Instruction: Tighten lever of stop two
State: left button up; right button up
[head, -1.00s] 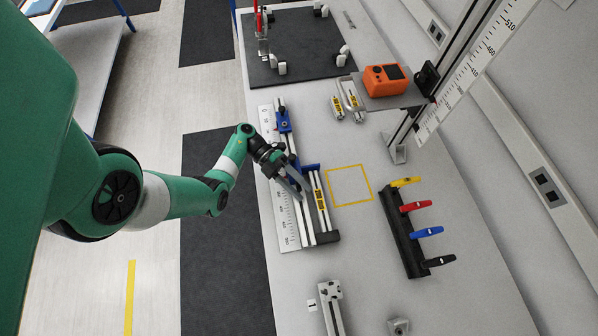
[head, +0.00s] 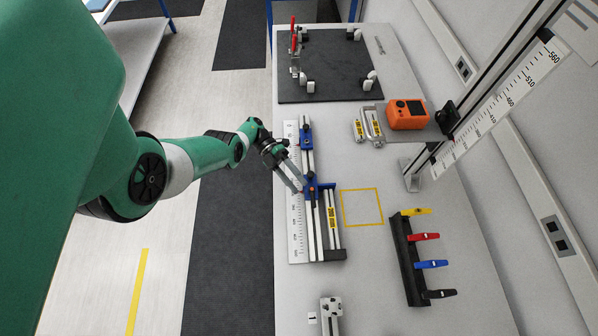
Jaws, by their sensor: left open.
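A slotted metal rail (head: 325,230) with a white ruler (head: 295,232) along its left side lies on the table in the head view. Two blue stops sit on it: an upper stop (head: 306,137) and a lower stop (head: 319,191). Small dark parts show on the lower stop, but its lever cannot be made out clearly. No number is readable on either stop. My left gripper (head: 297,185) is open and empty. Its fingers point down and right over the ruler, just left of the lower stop; contact cannot be told. My right gripper is not in view.
A yellow taped square (head: 361,207) lies empty right of the rail. A black rack (head: 407,262) holds several coloured levers. An orange device (head: 406,115) sits on a grey plate beside a tall scale post. A dark mat with clamps (head: 325,75) lies at the back.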

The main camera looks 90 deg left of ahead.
pick_arm(q)
jog(key=v, duration=0.2)
jog(key=shift+s+a+b, duration=0.3)
jog(key=shift+b, duration=0.05)
dwell(0.4)
